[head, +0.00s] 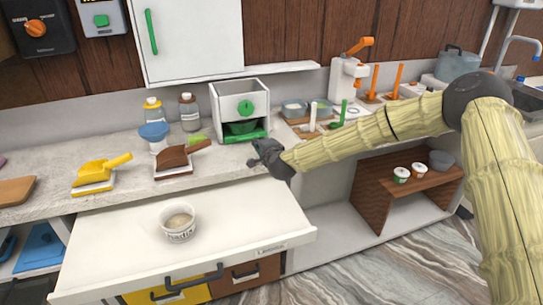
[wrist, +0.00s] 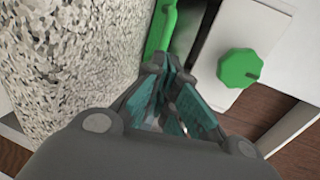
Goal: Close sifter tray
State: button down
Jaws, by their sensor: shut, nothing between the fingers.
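The sifter (head: 227,99) is a white box with a round green knob (head: 245,107), standing on the speckled counter. Its green tray (head: 257,135) sits low in the front opening, and its front edge appears to stick out a little. In the wrist view the knob (wrist: 240,68) is at right and the green tray edge (wrist: 161,28) is at the top, just beyond my fingertips. My gripper (head: 258,152) is shut and empty, in front of the sifter at its lower right. Whether the fingertips touch the tray is unclear.
A large white drawer (head: 110,245) is pulled out below the counter, with a white tub (head: 178,222) on it. Yellow (head: 95,172) and brown (head: 173,160) scoops lie left of the sifter. Small bowls and cups stand right of it. A white cabinet (head: 195,40) hangs above.

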jog(key=b+v, duration=0.2)
jog(key=v, duration=0.7)
jog(key=w+d+f+m+t+h+p, duration=0.1)
jog(key=w+d+f+h, duration=0.1)
jog(key=d, duration=0.8)
jog(key=w+d+f+t+h+p, duration=0.1)
jog(key=w+d+f+h+p, duration=0.15)
jog(key=d, duration=0.75)
jog(key=s+f+n+g+b, duration=0.1)
jog(key=s+f+g, duration=0.1)
jog(key=s+f, duration=0.5)
jog(key=s+f+n+g, duration=0.2)
jog(key=s+f, duration=0.1)
jog(key=f, duration=0.8)
jog(key=s+a+f+n+g+y, duration=0.1)
jog(key=s+a+f+n+g, duration=0.25)
jog(key=s+f, duration=0.85)
jog(key=s+d+f+n+g, duration=0.1)
jog(key=s+f+n+g, duration=0.1)
jog(key=s, duration=1.1)
jog(key=s+d+f+n+g+b, duration=0.1)
jog(key=s+f+n+g, duration=0.1)
jog(key=s, duration=1.1)
jog(key=s+d+f+n+g+h, duration=0.1)
jog(key=s+n+g, duration=0.3)
jog(key=s, duration=0.9)
jog(key=shift+s+d+f+n+g+b, duration=0.25)
jog(key=shift+f+n+g+b, duration=0.15)
jog(key=shift+g, duration=0.35)
